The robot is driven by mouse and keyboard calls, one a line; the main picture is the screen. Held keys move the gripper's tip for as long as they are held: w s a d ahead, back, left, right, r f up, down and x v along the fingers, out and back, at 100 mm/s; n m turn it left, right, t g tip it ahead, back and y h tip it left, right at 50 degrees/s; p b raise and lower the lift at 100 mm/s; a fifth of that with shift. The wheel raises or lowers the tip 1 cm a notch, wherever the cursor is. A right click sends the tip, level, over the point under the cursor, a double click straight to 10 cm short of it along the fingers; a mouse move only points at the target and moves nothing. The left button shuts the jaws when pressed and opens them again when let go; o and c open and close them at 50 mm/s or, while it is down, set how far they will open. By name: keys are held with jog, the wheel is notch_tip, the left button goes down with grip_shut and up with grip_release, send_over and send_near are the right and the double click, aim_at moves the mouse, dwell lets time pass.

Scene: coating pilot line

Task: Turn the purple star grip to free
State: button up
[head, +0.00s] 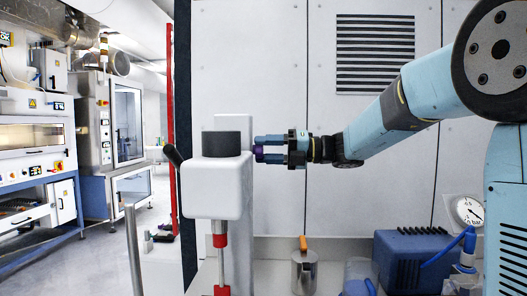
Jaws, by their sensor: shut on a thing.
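The purple star grip (259,153) sits on the right side of a white rounded housing (212,189) with a dark cylindrical cap. My gripper (264,150) reaches in from the right and is shut on the grip. The fingers cover much of the grip, so its turned position and any markings are hidden.
A black lever (173,155) sticks out at the housing's left. Below stand a metal pot with an orange handle (303,267), a blue ribbed box (408,258) and a pressure gauge (468,211). A vented white panel wall (270,70) stands behind.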

jog(key=shift+f, duration=0.15)
jog(key=n, duration=0.5)
jog(key=shift+n, duration=0.3)
jog(key=n, duration=0.2)
jog(key=shift+n, duration=0.4)
jog(key=o, duration=1)
jog(key=shift+w, duration=0.15)
jog(key=shift+c, duration=0.2)
jog(key=o, duration=0.3)
